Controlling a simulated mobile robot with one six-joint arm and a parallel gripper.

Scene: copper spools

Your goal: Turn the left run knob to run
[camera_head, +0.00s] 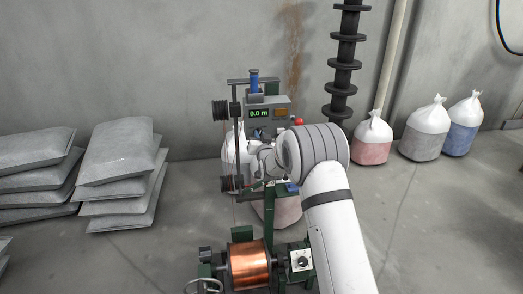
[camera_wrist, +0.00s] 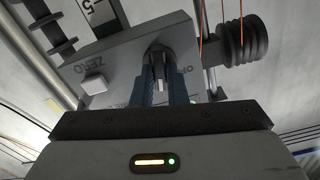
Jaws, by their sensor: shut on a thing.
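In the wrist view a dark knob (camera_wrist: 158,56) sits on a grey panel (camera_wrist: 115,62). The two blue fingers of my gripper (camera_wrist: 160,80) are on either side of it, and my gripper is shut on it. Lettering beside the knob is partly hidden by a finger; a small green mark shows low on the right. The knob's pointer direction cannot be read. In the head view my arm covers the gripper and this knob at the middle of the green machine frame (camera_head: 268,215).
A display box (camera_head: 262,113) reading 0.0 m stands above, with a red button (camera_head: 298,121) at its right. A copper spool (camera_head: 249,264) and a panel with a black knob (camera_head: 301,261) are low in front. Grey sacks (camera_head: 120,160) lie left. A grooved pulley (camera_wrist: 243,40) is close by.

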